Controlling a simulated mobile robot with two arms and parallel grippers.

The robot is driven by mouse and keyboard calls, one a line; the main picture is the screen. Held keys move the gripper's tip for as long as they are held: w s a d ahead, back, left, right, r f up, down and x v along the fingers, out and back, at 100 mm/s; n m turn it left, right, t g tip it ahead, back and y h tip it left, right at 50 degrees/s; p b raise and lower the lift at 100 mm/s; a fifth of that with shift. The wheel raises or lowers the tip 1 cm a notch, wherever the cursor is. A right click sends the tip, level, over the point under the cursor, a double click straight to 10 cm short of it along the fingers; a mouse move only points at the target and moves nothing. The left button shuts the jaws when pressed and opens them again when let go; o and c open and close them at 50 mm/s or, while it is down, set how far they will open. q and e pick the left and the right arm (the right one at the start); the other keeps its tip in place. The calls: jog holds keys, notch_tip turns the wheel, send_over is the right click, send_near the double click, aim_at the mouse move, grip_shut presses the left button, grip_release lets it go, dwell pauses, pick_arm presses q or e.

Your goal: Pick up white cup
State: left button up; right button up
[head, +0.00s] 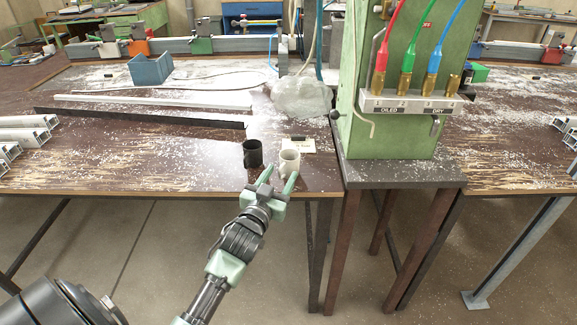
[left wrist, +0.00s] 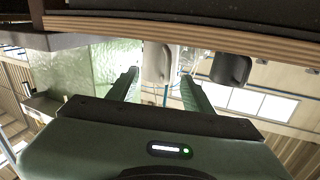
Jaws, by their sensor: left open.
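The white cup (head: 289,163) stands upright near the front edge of the brown table, beside a black cup (head: 252,154) on its left. My left gripper (head: 278,179) is open and empty, just in front of the white cup at the table edge. In the left wrist view, the white cup (left wrist: 158,62) shows beyond and between the two fingertips of the left gripper (left wrist: 160,85). The black cup (left wrist: 230,68) is to the right there, outside the fingers. I cannot tell whether a finger touches the white cup. My right gripper is not in view.
A small card (head: 301,146) lies behind the white cup. A clear plastic bag (head: 300,97) sits further back. A green cabinet with coloured hoses (head: 392,120) stands to the right. Long metal profiles (head: 150,110) lie at the left, and white shavings are scattered over the table (head: 130,165).

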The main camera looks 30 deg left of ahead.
aim_at(287, 167)
pick_arm(q)
jog(key=x, duration=0.2)
jog(key=shift+w, duration=0.25)
grip_shut()
jog(key=shift+s, duration=0.1)
jog(key=shift+f, duration=0.15)
dwell(1.0)
